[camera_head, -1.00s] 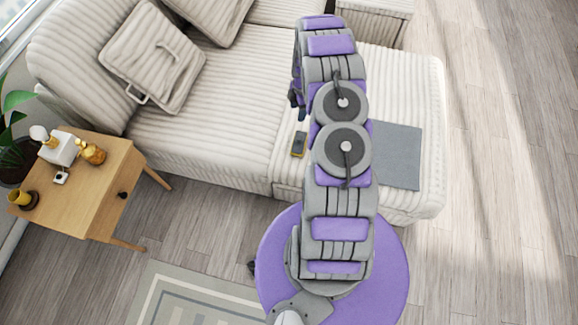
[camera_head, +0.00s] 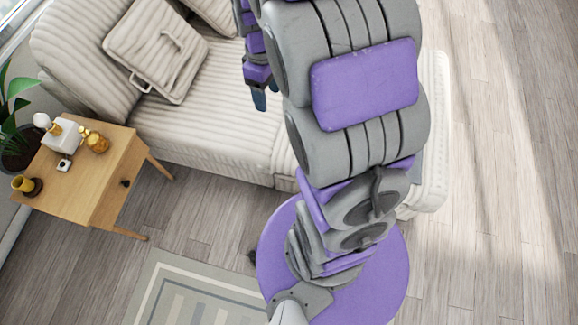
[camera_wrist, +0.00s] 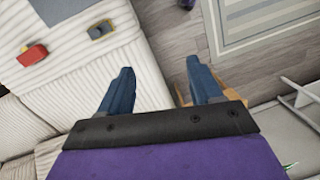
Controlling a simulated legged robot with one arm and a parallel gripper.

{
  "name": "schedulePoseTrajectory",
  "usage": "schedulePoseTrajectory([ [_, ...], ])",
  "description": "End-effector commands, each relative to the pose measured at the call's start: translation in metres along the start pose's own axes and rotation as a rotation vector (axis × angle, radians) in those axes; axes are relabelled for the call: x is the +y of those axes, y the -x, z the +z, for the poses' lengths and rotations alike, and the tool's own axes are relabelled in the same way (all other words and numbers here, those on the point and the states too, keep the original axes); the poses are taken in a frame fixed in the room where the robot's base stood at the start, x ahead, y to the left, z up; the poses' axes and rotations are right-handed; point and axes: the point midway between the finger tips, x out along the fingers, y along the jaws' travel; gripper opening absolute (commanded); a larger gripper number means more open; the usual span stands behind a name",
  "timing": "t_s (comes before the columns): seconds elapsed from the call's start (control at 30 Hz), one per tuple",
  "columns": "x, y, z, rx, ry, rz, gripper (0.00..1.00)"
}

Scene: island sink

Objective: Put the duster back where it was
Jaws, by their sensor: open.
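I cannot make out a duster for certain in either view. A small red object (camera_wrist: 32,54) and a small dark-and-yellow object (camera_wrist: 100,30) lie on the sofa in the wrist view; what they are is unclear. My gripper (camera_wrist: 158,68) is open, its two blue fingers apart with nothing between them. In the head view my gripper (camera_head: 259,98) hangs above the sofa seat, left of my raised arm.
The cream ribbed sofa (camera_head: 195,135) has a cushion (camera_head: 155,50). A wooden side table (camera_head: 85,190) at left holds a white box (camera_head: 62,136), gold ornament (camera_head: 97,142) and yellow cup (camera_head: 24,184). A patterned rug (camera_head: 195,290) lies in front. The floor at right is clear.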

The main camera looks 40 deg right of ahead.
Motion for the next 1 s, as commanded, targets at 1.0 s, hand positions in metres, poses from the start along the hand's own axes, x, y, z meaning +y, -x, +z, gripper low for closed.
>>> schedulePoseTrajectory([
  [1.0, -0.196, 0.035, 0.151, -0.047, -0.527, 0.042, 0.64],
])
